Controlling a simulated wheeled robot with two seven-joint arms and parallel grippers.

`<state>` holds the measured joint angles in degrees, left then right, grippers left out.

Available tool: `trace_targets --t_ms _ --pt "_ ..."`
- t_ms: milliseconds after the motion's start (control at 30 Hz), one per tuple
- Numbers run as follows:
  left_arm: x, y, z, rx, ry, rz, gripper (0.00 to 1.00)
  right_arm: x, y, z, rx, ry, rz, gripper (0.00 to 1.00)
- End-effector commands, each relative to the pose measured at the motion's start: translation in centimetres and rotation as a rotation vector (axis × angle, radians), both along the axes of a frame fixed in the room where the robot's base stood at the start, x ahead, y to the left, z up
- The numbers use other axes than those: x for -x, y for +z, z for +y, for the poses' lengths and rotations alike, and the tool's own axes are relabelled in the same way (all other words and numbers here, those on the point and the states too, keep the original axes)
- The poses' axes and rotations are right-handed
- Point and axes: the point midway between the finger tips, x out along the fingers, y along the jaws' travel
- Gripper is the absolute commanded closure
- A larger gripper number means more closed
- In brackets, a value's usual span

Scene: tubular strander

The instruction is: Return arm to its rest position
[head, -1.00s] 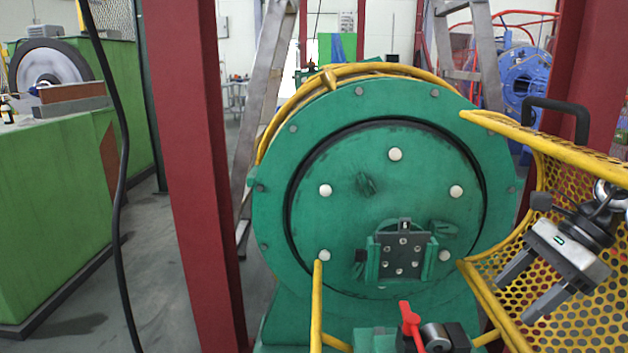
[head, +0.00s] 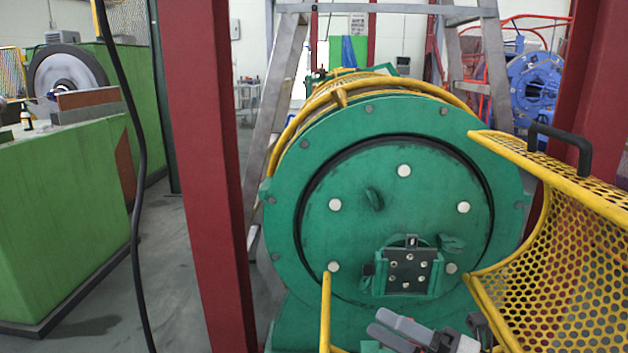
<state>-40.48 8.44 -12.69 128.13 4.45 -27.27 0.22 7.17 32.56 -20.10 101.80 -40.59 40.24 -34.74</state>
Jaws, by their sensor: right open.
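My right gripper (head: 383,325) shows at the bottom edge, right of centre, in front of the lower part of the green machine. Its two grey fingers point left and are apart, with nothing seen between them. Most of its body and my right arm are cut off by the lower edge. My left gripper is out of view. The strander's green round end plate (head: 400,215) fills the middle, with white round studs and a dark bolted block (head: 408,270).
A yellow perforated guard (head: 560,220) with a black handle (head: 560,140) stands open on the right. A yellow rail (head: 325,310) rises left of the gripper. A red post (head: 215,180), a black cable (head: 133,170) and a green cabinet (head: 65,220) are at left.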

Motion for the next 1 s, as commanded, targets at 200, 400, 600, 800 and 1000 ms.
trace_targets --t_ms 200,400,600,800,1000 --pt "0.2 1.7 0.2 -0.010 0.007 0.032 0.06 3.1 -6.1 -2.7 -0.784 -0.397 0.977 0.38" --pt "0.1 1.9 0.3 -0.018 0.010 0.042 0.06 10.6 -13.7 -3.5 -1.231 -0.660 1.611 0.38" --pt "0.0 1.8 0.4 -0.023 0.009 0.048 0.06 14.7 -16.2 -3.0 -1.383 -0.765 1.843 0.38" --pt "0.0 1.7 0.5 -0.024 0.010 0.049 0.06 14.9 -16.4 -2.9 -1.392 -0.772 1.858 0.38" --pt "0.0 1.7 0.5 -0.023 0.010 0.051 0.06 14.9 -16.4 -2.9 -1.389 -0.771 1.856 0.38"
